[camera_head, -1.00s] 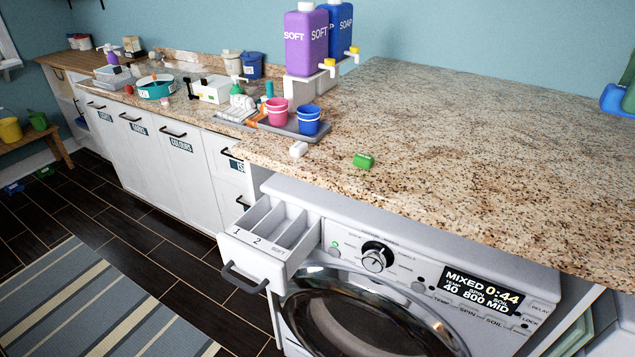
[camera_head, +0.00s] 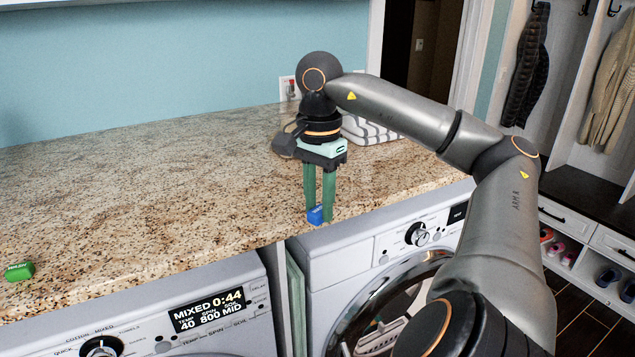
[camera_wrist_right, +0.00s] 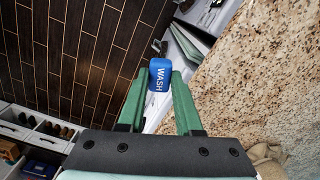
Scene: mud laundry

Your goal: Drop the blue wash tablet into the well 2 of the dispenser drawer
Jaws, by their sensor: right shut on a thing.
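The blue wash tablet (camera_head: 315,214) is between the green fingertips of my right gripper (camera_head: 320,208), which is shut on it by the front edge of the granite counter. In the right wrist view the tablet (camera_wrist_right: 160,75) shows its WASH lettering between the two fingers (camera_wrist_right: 158,88). I cannot tell whether the tablet still touches the counter. The dispenser drawer and its well 2 are out of view now. My left gripper is not in view.
A green tablet (camera_head: 19,271) lies on the counter (camera_head: 180,190) at the left. Two front-loading machines stand below it, one with a lit display (camera_head: 208,309). A folded striped cloth (camera_head: 368,131) lies behind my right arm. Most of the counter is clear.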

